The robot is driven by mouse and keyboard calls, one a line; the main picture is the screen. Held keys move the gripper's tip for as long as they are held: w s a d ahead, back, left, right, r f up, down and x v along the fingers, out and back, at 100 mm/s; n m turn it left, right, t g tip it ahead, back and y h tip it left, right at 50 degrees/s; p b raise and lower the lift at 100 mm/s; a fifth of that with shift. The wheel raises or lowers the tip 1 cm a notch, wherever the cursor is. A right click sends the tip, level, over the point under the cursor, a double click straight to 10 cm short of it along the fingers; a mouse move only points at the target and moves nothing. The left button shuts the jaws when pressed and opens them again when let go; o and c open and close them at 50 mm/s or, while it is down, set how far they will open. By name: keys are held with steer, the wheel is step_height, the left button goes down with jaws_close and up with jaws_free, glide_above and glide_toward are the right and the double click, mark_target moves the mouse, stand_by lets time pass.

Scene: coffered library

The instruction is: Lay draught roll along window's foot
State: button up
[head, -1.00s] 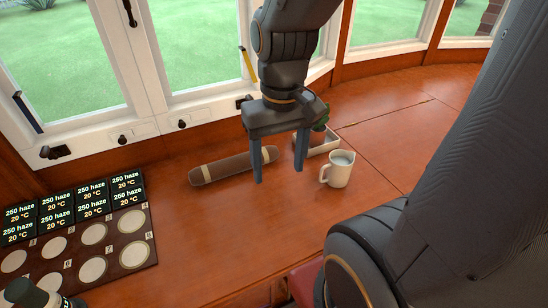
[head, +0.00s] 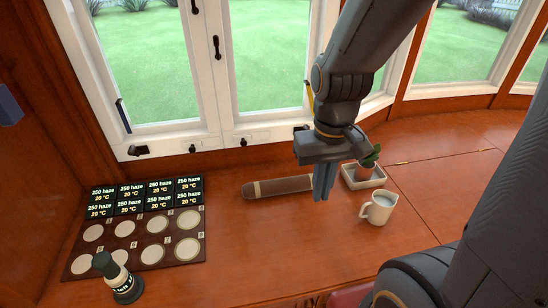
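The draught roll (head: 282,187) is a brown padded tube with pale bands. It lies on the wooden desk below the window (head: 222,140), roughly along the sill with a strip of desk between. My gripper (head: 322,196) points down at the roll's right end. Its blue-grey fingers appear side by side or overlapping, and hide that end. I cannot tell whether they are shut or seen edge-on, nor whether they touch the roll.
A cream mug (head: 377,208) stands right of the gripper. A pale tray (head: 350,182) with a small potted plant (head: 368,167) sits behind it. A dark board (head: 135,243) with round pale pads and label tiles lies left; a dark stamp-like object (head: 121,280) stands at its front.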

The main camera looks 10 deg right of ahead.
steer(key=w+f, duration=0.2)
steer(key=w, duration=0.2)
steer(key=w+f, duration=0.3)
steer(key=w, duration=0.1)
steer(key=w+f, duration=0.2)
steer(key=w, duration=0.3)
steer(key=shift+d+f, duration=0.15)
steer(key=shift+f, duration=0.15)
jaws_close()
steer(key=w+f, duration=0.3)
steer(key=f, duration=0.4)
steer(key=w+f, duration=0.4)
steer(key=f, duration=0.4)
steer(key=w+f, duration=0.4)
steer(key=f, duration=0.4)
steer(key=shift+d+f, duration=0.25)
steer(key=shift+d, duration=0.05)
steer(key=w, duration=0.3)
steer(key=shift+f, duration=0.4)
steer(key=shift+w+p, duration=0.3)
steer(key=shift+w, duration=0.25)
steer(key=shift+w, duration=0.1)
steer(key=w+b, duration=0.5)
steer(key=w, duration=0.1)
steer(key=w+b, duration=0.5)
steer(key=w, duration=0.2)
steer(key=shift+a+f, duration=0.15)
steer(key=shift+w+b, duration=0.5)
steer(key=shift+w, duration=0.15)
